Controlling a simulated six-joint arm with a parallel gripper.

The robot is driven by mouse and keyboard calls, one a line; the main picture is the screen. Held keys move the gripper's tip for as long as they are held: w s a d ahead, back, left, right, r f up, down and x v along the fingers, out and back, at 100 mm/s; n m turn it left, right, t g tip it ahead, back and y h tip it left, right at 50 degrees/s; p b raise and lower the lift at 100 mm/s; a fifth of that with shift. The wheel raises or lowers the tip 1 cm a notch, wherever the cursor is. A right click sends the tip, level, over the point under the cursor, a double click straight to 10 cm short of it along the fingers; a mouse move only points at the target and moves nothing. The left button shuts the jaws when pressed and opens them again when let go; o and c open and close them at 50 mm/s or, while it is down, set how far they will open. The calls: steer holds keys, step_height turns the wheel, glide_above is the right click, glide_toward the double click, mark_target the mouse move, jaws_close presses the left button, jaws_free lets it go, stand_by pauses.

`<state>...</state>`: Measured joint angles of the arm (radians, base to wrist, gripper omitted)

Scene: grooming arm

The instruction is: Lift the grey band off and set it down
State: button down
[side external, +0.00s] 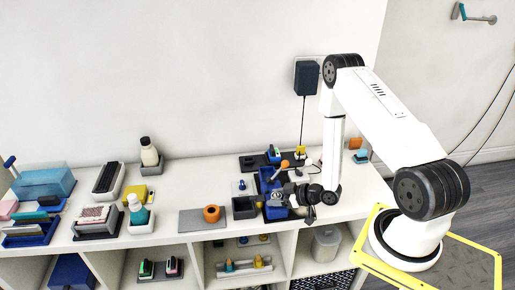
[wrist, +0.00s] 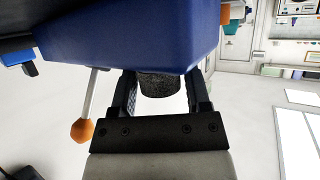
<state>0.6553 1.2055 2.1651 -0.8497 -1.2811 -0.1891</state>
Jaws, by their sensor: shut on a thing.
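My gripper (wrist: 162,88) has its two dark fingers on either side of a dark grey, speckled, rounded piece, which looks like the grey band (wrist: 158,84), and is shut on it. The band's upper part is hidden behind a large blue body (wrist: 130,38), and I cannot tell whether it is still around something. In the side external view my gripper (side external: 291,197) is low over the right part of the worktop, at the right side of a blue holder (side external: 264,184). The band cannot be made out clearly there.
An orange-ended rod (wrist: 82,130) stands close to the left finger; its orange end also shows in the side external view (side external: 284,164). A dark open box (side external: 244,207) and a grey mat (side external: 190,221) with an orange ring-like pot (side external: 211,213) lie to the left.

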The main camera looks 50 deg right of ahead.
steer(key=shift+r, duration=0.3)
steer(key=shift+r, duration=0.7)
steer(key=shift+r, duration=0.7)
steer(key=shift+r, duration=0.65)
steer(key=shift+r, duration=0.2)
